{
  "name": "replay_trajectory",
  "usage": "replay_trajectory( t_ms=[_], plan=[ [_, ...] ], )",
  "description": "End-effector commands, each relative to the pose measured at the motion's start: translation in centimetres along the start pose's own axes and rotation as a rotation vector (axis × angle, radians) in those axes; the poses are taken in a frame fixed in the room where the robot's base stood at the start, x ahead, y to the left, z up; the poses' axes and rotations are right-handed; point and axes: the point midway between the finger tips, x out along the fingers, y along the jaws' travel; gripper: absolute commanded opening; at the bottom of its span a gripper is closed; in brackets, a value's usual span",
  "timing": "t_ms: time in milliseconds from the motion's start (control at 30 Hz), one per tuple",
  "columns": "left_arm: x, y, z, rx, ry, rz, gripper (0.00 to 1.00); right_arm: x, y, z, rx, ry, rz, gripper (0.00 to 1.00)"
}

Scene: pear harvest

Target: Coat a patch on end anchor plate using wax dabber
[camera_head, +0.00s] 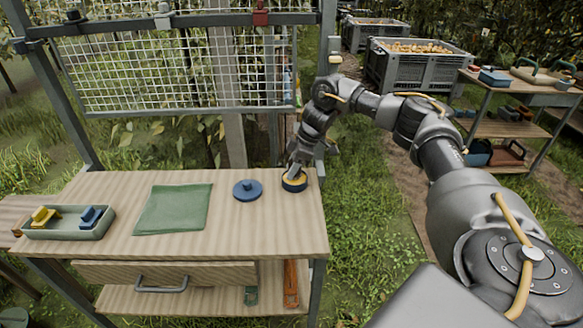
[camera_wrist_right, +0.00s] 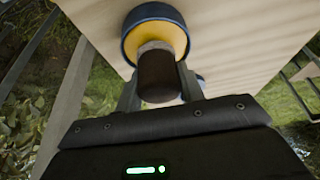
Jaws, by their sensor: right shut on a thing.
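The wax dabber (camera_wrist_right: 160,84) has a dark brown handle with a pale collar. My right gripper (camera_head: 293,170) is shut on that handle, with a finger on each side in the right wrist view (camera_wrist_right: 158,92). The dabber's head end is at the yellow wax (camera_wrist_right: 172,33) inside a round blue tin (camera_head: 294,187); how deep it sits is hidden. The tin stands near the right end of the wooden table. A blue knobbed lid (camera_head: 247,190) lies left of it. I cannot pick out the end anchor plate with certainty. My left gripper is not in view.
A green cloth (camera_head: 174,209) and a grey-green tray (camera_head: 69,222) with yellow and blue blocks lie left on the table (camera_head: 240,235). A wire mesh frame (camera_head: 180,65) rises behind. Pear crates (camera_head: 417,70) and a side bench (camera_head: 520,91) stand at right.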

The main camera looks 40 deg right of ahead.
Motion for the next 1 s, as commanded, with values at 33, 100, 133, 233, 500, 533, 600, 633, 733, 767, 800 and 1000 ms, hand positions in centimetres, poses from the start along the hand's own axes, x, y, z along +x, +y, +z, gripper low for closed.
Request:
replay_trajectory(
  t_ms=[33,100,133,233,500,533,600,633,733,767,800,1000],
  plan=[
    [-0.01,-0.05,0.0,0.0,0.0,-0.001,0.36,-0.01,0.0,0.0,0.0,0.0,0.0,0.2],
    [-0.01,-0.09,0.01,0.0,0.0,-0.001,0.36,-0.01,0.0,0.0,0.0,0.0,0.0,0.2],
    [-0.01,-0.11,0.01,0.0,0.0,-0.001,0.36,-0.01,0.0,0.0,0.0,0.0,0.0,0.2],
    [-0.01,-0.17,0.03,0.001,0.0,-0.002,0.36,-0.01,0.0,0.0,0.0,0.0,0.0,0.2],
    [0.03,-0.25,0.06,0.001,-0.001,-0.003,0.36,0.1,0.0,0.04,0.0,0.0,0.0,0.2],
    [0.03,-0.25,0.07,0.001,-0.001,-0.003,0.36,0.12,0.0,0.05,0.0,0.0,0.0,0.2],
    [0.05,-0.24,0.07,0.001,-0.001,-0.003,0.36,0.2,0.0,0.08,0.0,0.0,0.0,0.2],
    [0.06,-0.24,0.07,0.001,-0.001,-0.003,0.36,0.23,0.0,0.09,0.0,0.0,0.0,0.2],
    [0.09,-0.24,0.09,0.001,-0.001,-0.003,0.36,0.34,0.0,0.12,0.0,0.0,0.0,0.2],
    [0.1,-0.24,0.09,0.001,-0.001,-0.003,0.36,0.38,0.0,0.14,0.0,0.0,0.0,0.2],
    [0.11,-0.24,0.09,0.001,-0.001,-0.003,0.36,0.42,0.0,0.15,0.0,0.0,0.0,0.2],
    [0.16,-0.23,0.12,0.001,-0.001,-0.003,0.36,0.65,0.0,0.25,0.0,0.0,0.0,0.2]
  ],
)
